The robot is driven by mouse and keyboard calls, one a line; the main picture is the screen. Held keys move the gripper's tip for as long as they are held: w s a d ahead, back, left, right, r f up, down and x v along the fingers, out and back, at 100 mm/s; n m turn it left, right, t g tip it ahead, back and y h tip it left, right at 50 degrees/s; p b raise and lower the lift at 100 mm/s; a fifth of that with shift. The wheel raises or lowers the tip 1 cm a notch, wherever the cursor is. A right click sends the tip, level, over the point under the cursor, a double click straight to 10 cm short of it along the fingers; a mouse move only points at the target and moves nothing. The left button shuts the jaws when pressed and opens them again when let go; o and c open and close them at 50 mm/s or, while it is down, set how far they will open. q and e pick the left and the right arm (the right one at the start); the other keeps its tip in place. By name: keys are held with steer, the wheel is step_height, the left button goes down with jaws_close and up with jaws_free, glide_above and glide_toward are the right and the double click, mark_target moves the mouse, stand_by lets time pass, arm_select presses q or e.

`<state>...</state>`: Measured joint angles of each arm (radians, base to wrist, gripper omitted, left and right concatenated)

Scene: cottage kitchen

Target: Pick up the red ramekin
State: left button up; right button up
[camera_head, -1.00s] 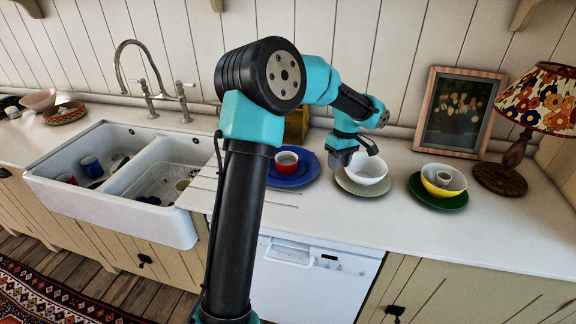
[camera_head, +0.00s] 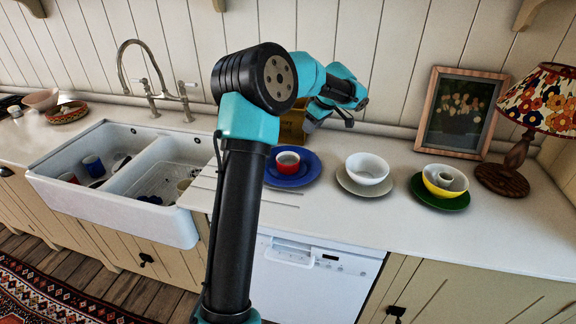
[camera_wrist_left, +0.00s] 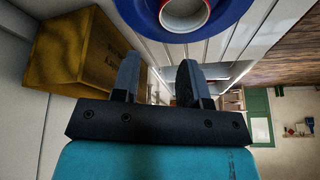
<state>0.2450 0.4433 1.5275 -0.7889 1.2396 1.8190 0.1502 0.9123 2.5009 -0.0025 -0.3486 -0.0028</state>
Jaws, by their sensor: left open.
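The red ramekin (camera_head: 287,161), red outside and white inside, sits on a blue plate (camera_head: 308,172) on the counter. In the left wrist view the ramekin (camera_wrist_left: 185,12) and the blue plate (camera_wrist_left: 229,18) show at the top edge, partly cut off. My left gripper (camera_head: 309,124) is above and behind the plate, apart from the ramekin. In the left wrist view its two fingers (camera_wrist_left: 158,82) are spread with nothing between them. My right gripper is in neither view.
A yellow-brown box (camera_wrist_left: 82,48) stands close beside the left gripper. A white bowl (camera_head: 368,167) on a plate, a yellow bowl (camera_head: 432,184) on a green plate and a lamp (camera_head: 508,165) are to the right. A sink (camera_head: 115,170) is left. The front counter is clear.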

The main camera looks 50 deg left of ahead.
arm_select(q)
glide_toward(292, 159)
steer(key=shift+w+a+f, duration=0.1)
steer(key=shift+a+f, duration=0.05)
steer(key=shift+f, duration=0.5)
steer(key=shift+x, duration=2.55)
steer(key=shift+a, duration=0.1)
steer(key=shift+c, duration=0.2)
jaws_close()
